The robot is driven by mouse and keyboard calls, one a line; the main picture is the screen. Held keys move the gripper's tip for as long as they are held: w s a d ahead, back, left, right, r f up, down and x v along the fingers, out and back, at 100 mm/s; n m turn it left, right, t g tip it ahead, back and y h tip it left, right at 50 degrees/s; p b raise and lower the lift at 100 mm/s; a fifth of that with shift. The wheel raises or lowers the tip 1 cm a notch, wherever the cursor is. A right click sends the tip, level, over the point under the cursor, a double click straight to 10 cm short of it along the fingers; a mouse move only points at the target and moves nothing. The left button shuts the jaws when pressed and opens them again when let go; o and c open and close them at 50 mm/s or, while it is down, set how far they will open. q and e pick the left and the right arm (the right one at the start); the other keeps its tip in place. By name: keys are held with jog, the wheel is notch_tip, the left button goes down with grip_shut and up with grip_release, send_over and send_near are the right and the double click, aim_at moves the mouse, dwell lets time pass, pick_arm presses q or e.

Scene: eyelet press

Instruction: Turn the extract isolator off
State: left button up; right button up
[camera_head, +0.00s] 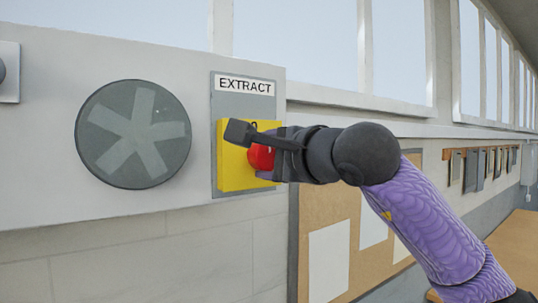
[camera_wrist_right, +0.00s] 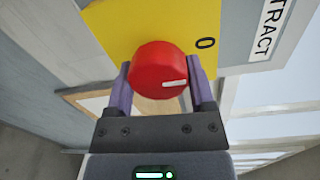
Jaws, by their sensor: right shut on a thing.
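The extract isolator is a yellow plate (camera_head: 233,176) with a red knob (camera_head: 261,157), under a label (camera_head: 245,85) reading EXTRACT. My right gripper (camera_head: 271,153) comes in from the right and is shut on the red knob. In the right wrist view the red knob (camera_wrist_right: 157,66) sits between the two fingers of the gripper (camera_wrist_right: 160,84). A white mark on the knob points right, toward the side of the yellow plate (camera_wrist_right: 120,32) that bears a 0 (camera_wrist_right: 206,43). Exact alignment with the 0 cannot be told. My left gripper is not in view.
A round grey disc (camera_head: 133,134) with a lighter star shape is on the pale panel (camera_head: 50,200) left of the isolator. A pinboard (camera_head: 318,220) with papers hangs on the wall behind my right arm. Windows run above.

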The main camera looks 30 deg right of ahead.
jog(key=o, duration=1.2)
jog(key=s+b, duration=0.2)
jog(key=s, duration=0.1)
jog(key=s+b, duration=0.1)
jog(key=s, duration=0.1)
jog(key=shift+d+f, duration=0.15)
jog(key=shift+d, duration=0.2)
jog(key=b, duration=0.1)
send_near(271, 159)
jog(key=shift+w+a+r, duration=0.1)
jog(key=shift+w+r, duration=0.1)
jog(key=shift+w, duration=0.2)
